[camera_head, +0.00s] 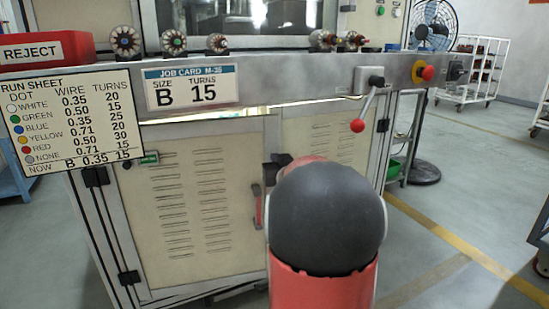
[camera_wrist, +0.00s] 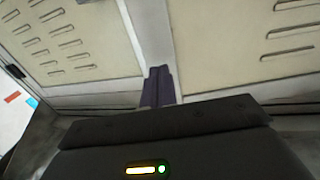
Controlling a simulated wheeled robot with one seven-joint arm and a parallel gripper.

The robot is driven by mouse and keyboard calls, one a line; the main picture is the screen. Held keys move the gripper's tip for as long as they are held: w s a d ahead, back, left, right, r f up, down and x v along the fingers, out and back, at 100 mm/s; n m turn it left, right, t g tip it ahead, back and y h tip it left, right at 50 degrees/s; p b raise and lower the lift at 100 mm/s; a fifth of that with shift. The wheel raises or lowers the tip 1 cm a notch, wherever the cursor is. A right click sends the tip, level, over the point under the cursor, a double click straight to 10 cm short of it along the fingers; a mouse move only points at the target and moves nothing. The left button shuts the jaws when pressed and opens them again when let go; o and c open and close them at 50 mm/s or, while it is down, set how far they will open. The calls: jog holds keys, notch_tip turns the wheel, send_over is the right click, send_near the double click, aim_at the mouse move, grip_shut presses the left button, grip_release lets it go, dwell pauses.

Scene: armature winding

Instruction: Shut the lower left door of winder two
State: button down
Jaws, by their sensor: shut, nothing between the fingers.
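The lower left door (camera_head: 200,210) of the winder is a cream louvred panel in the head view. In the wrist view my gripper (camera_wrist: 158,72) is shut and empty. Its fingers point at the pale strip between two louvred panels (camera_wrist: 65,45); contact is unclear. In the head view my arm hides most of my gripper and part of the right panel.
A job card (camera_head: 192,87) reading B 15 hangs on the grey ledge. A red-knobbed lever (camera_head: 358,125) and a red stop button (camera_head: 427,73) are at right. A run sheet (camera_head: 70,120) and a red reject bin (camera_head: 45,47) are at left. Floor right is open.

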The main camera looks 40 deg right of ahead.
jog(key=shift+x, duration=0.75)
jog(key=shift+w, duration=0.1)
jog(key=w+d+y+p, duration=0.1)
jog(key=w+p, duration=0.1)
jog(key=w, duration=0.1)
jog(key=w+d+n+t+y+p, duration=0.1)
jog(key=w, duration=0.1)
jog(key=w+d+n+y+p, duration=0.1)
jog(key=w+p, duration=0.1)
jog(key=w, duration=0.1)
jog(key=shift+w+d+r+y+p, duration=0.25)
jog(key=shift+w+r+y+p, duration=0.05)
jog(key=shift+r, duration=0.1)
